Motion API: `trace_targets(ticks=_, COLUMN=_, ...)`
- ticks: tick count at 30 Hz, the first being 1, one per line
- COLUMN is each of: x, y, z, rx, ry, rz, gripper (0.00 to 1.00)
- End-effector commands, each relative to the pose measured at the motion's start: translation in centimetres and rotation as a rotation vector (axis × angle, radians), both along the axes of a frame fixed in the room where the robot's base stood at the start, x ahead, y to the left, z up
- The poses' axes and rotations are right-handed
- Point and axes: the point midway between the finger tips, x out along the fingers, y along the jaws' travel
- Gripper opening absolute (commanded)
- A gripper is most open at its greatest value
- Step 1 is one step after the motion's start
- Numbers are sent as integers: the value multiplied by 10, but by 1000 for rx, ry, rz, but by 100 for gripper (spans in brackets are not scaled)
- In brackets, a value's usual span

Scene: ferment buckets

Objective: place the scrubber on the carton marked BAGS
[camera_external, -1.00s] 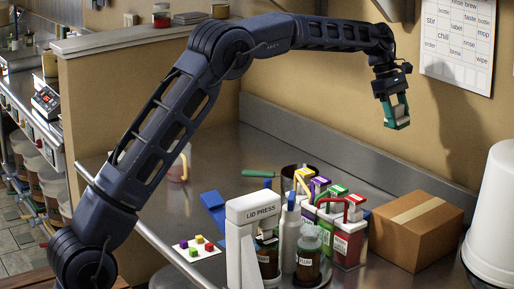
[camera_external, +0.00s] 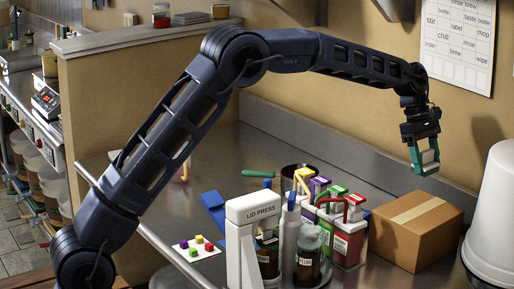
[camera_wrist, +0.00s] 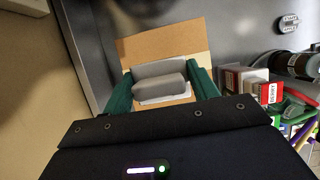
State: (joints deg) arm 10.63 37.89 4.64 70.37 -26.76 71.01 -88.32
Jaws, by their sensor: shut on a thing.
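My gripper (camera_external: 424,164) has green fingers and is shut on a pale grey and white block, the scrubber (camera_wrist: 158,83). In the wrist view the scrubber sits between the two fingers, over the carton. A brown cardboard carton (camera_external: 417,232) with a lighter tape strip stands on the steel counter at the right. My gripper is in the air above the carton, with a clear gap. The carton's top also shows behind the scrubber in the wrist view (camera_wrist: 165,42). I can read no BAGS marking on the faces that show.
Left of the carton stand several small cartons with coloured tops (camera_external: 347,240), bottles and a white lid press (camera_external: 252,212). A tall white bucket (camera_external: 493,215) is close on the right. A wall (camera_external: 330,110) runs behind. The carton's top looks bare.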

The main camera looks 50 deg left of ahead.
Motion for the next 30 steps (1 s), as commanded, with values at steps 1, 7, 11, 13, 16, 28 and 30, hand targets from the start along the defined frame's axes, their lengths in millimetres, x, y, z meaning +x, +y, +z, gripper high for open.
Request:
trace_targets(ticks=1, x=0, y=0, z=-12, rx=0, ry=3, rz=0, gripper=36)
trace_targets(ticks=7, x=0, y=0, z=-50, rx=0, ry=2, rz=0, gripper=36)
trace_targets(ticks=11, x=0, y=0, z=-63, rx=0, ry=0, rz=0, gripper=36)
trace_targets(ticks=13, x=0, y=0, z=-66, rx=0, ry=0, rz=0, gripper=36)
trace_targets(ticks=16, x=0, y=0, z=-71, rx=0, ry=0, rz=0, gripper=36)
trace_targets(ticks=28, x=0, y=1, z=-110, rx=0, ry=-1, rz=0, gripper=36)
trace_targets(ticks=30, x=0, y=0, z=-110, rx=0, ry=-1, rz=0, gripper=36)
